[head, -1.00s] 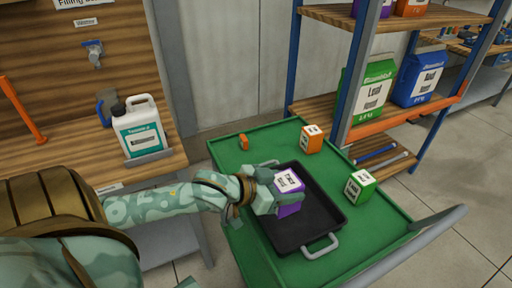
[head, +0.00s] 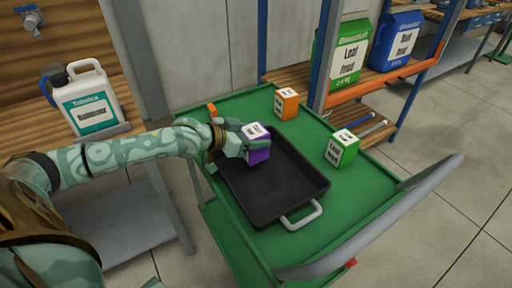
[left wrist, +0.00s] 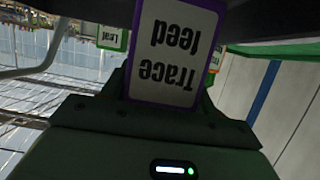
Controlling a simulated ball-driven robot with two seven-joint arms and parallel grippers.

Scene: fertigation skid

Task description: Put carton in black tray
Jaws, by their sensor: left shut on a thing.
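The purple carton (head: 258,156) has a white label and is held over the back part of the black tray (head: 290,212). My left gripper (head: 246,145) is shut on it. In the left wrist view the carton (left wrist: 172,52) fills the upper middle, its label "Trace feed" upside down. From these views I cannot tell whether the carton's underside touches the tray floor. The tray lies on a green cart top (head: 250,241), and the rest of its floor looks empty. My right gripper is not in view.
An orange carton (head: 287,105) and a green carton (head: 341,150) stand on the cart behind and right of the tray. A small orange item (head: 211,112) lies at the back left. The cart's grey handle (head: 385,225) rises at the right. A white jug (head: 90,101) stands at left.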

